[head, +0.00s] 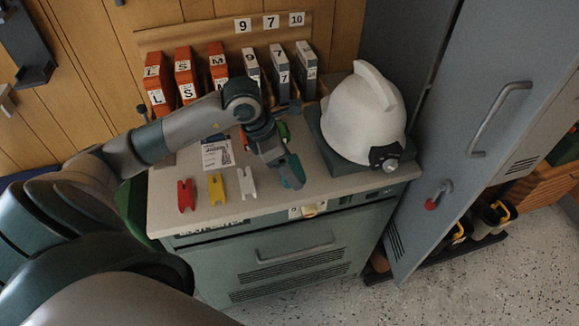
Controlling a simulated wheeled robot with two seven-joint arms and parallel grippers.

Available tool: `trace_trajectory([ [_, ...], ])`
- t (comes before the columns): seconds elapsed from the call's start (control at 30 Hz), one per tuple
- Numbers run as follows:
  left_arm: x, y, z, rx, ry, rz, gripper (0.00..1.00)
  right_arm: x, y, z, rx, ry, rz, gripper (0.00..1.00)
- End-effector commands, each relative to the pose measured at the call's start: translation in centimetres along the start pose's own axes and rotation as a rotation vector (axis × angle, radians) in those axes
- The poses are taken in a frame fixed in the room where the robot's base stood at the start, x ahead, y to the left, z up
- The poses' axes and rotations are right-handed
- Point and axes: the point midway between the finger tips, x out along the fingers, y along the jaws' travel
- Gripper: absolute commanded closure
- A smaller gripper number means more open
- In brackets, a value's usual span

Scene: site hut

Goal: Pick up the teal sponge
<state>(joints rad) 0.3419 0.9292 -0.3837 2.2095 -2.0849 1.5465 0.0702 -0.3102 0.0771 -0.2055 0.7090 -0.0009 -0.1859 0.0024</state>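My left gripper (289,175) reaches in from the left and points down over the front right part of the cabinet top, left of the white helmet. A small teal patch, apparently the teal sponge (291,181), shows at its fingertips. The fingers hide most of it. I cannot tell whether the fingers are closed on it or only around it, or whether it touches the top. My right gripper is not in view.
The cabinet top (205,217) holds red (186,195), yellow (216,190) and white (247,182) clips at the front left. A card (217,154) lies behind them. The white helmet (363,115) stands right. A grey locker door (480,120) stands right.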

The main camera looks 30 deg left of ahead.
Motion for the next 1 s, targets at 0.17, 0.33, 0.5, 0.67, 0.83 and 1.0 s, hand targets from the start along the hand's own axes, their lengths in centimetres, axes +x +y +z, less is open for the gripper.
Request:
trace_trajectory([
  [0.17, -0.8, 0.1, 0.4, 0.002, -0.003, 0.003, 0.52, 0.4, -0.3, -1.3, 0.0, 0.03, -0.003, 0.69],
  [0.33, -2.5, 0.1, 1.1, 0.002, -0.004, 0.004, 0.52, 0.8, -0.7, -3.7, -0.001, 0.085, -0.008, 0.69],
  [0.5, -4.4, -1.8, 2.0, 0.008, -0.006, 0.002, 0.52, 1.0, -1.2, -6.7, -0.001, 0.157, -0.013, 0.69],
  [0.67, -6.1, -4.8, 2.6, 0.008, -0.007, 0.002, 0.52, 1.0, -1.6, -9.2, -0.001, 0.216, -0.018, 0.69],
  [0.83, -7.7, -7.3, 3.1, 0.004, -0.002, 0.001, 0.52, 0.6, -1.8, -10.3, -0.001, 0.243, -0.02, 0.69],
  [1.0, -8.3, -8.1, 3.4, 0.002, 0.0, 0.0, 0.52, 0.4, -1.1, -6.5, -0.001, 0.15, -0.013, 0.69],
])
